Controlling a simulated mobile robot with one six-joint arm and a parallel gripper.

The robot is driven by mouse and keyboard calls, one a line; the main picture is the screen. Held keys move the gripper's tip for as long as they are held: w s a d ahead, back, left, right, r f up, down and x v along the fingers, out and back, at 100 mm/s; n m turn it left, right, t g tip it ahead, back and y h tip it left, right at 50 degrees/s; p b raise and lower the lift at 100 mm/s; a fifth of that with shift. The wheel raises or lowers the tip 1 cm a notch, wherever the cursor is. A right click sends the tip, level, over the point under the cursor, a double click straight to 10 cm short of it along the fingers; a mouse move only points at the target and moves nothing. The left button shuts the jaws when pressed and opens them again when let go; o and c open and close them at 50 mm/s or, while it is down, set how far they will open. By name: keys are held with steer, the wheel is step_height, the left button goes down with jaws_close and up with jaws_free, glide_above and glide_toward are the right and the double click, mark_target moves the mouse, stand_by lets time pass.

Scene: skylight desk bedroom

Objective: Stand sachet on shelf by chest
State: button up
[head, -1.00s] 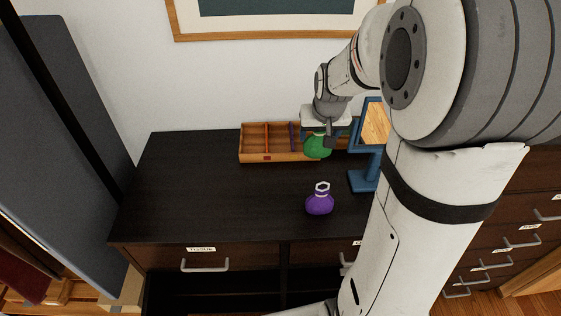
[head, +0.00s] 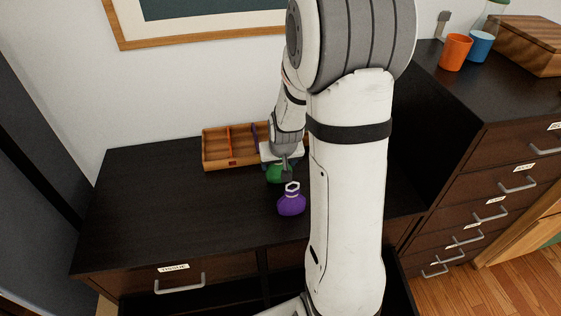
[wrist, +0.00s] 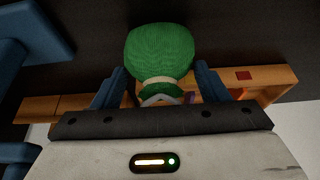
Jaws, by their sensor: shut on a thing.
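My gripper (head: 284,170) is shut on a green sachet (wrist: 160,58), gripping it at its tied neck between the two blue fingers in the wrist view. In the head view the green sachet (head: 275,174) is partly hidden behind my gripper and the purple sachet. A purple sachet (head: 291,204) with a pale ring at its top stands upright on the dark desk top (head: 150,215), just in front of my gripper. The tall drawer chest (head: 470,150) stands at the right. I cannot make out a shelf for certain.
A wooden divided tray (head: 215,160) lies at the back of the desk against the wall. An orange cup (head: 455,52), a blue cup (head: 480,46) and a wooden box (head: 528,45) stand on the chest. The desk's left part is clear.

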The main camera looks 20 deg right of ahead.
steer(key=shift+f, duration=0.1)
steer(key=o, duration=1)
steer(key=shift+c, duration=0.2)
